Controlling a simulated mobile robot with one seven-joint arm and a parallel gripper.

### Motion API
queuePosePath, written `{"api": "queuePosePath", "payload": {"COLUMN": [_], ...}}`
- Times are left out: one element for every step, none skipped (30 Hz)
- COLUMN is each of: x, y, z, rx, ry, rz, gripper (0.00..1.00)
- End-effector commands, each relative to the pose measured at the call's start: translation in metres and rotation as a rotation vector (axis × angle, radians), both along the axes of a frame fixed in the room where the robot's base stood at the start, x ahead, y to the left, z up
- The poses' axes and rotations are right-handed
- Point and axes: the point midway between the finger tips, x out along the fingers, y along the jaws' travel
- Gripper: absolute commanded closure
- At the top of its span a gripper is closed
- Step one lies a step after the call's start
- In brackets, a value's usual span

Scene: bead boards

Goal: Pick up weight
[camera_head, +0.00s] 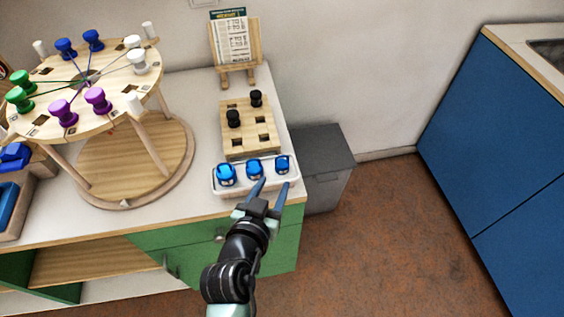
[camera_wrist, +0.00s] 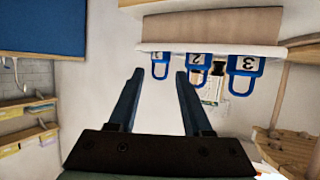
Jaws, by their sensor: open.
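Three blue weights stand in a white tray at the front right of the counter: a left one (camera_head: 226,175), a middle one (camera_head: 254,170) and a right one (camera_head: 282,165). In the wrist view they are handled blue shapes with number labels: a small one (camera_wrist: 160,66), one marked 2 (camera_wrist: 198,62) and a larger one marked 3 (camera_wrist: 243,66). My gripper (camera_head: 273,184) is open and empty, at the tray's front edge by the middle and right weights.
The white tray (camera_head: 238,188) sits before a wooden hole board (camera_head: 241,145) with two black pegs. A round wooden stand (camera_head: 117,120) with coloured spools is left. A card on an easel (camera_head: 230,40) is behind. A grey bin (camera_head: 325,155) stands right of the counter.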

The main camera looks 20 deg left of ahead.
Motion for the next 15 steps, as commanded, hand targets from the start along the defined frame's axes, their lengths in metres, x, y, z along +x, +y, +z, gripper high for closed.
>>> {"api": "queuePosePath", "payload": {"x": [0.005, 0.007, 0.009, 0.01, 0.011, 0.013, 0.015, 0.017, 0.02, 0.024, 0.027, 0.032, 0.035, 0.039, 0.043], "y": [0.001, 0.001, 0.001, 0.001, 0.001, 0.002, 0.002, 0.002, 0.003, 0.003, 0.004, 0.005, 0.006, 0.006, 0.007], "z": [-0.002, -0.002, -0.004, -0.004, -0.005, -0.005, -0.006, -0.007, -0.009, -0.011, -0.013, -0.016, -0.017, -0.019, -0.022], "rx": [0.0, 0.0, 0.0, 0.001, 0.001, 0.001, 0.001, 0.0, 0.0, 0.0, 0.0, -0.001, 0.0, 0.001, 0.0], "ry": [0.0, 0.0, 0.001, 0.001, 0.001, 0.0, -0.001, 0.0, 0.0, 0.0, 0.0, 0.0, -0.001, -0.001, 0.0], "rz": [0.0, 0.0, 0.0, 0.0, 0.0, 0.0, 0.0, 0.0, 0.0, -0.001, -0.001, -0.001, 0.0, 0.0, 0.0], "gripper": [0.51, 0.51, 0.51, 0.51, 0.51, 0.51, 0.51, 0.51, 0.51, 0.51, 0.51, 0.51, 0.51, 0.51, 0.51]}}
